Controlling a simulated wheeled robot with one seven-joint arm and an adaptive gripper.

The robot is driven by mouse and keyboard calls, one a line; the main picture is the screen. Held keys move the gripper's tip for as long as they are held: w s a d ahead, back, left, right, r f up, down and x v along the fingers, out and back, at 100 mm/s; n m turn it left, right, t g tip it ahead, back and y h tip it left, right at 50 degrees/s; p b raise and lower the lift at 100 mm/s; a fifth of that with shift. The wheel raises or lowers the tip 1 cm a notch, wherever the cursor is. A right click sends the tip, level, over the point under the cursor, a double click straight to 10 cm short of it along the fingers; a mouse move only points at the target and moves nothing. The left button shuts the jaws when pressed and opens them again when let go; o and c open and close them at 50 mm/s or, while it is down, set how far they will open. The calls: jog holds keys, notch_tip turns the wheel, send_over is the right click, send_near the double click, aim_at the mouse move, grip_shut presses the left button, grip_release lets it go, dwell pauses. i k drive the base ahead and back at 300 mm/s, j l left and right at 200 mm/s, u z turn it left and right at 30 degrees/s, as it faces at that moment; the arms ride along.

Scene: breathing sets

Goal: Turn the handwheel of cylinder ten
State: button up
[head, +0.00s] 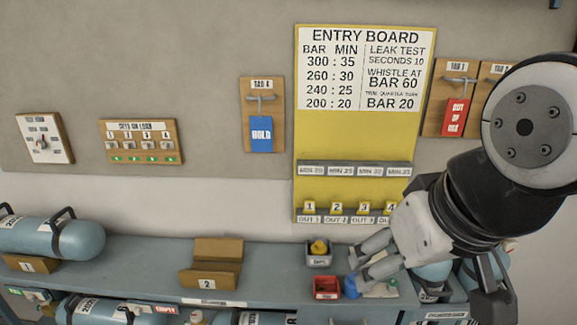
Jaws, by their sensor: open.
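My gripper (361,267) is in the right half of the head view, low over the bench, with its fingers pointing left and apart. Nothing shows between them. A light blue cylinder (75,238) lies in a wooden cradle at the far left. More blue cylinders (105,312) lie below the bench, cut off by the lower edge. Part of another blue cylinder (433,272) shows at the right behind my arm. I cannot tell which one is cylinder ten, and no handwheel can be made out clearly.
An empty wooden cradle marked 2 (212,268) stands on the bench (140,262). A grey bin (319,256) and a red bin (325,289) stand left of my fingers. A blue round object (351,287) lies just below them. The yellow entry board (355,140) hangs behind.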

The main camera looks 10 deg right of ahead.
aim_at(510, 246)
jog(key=z, duration=1.4)
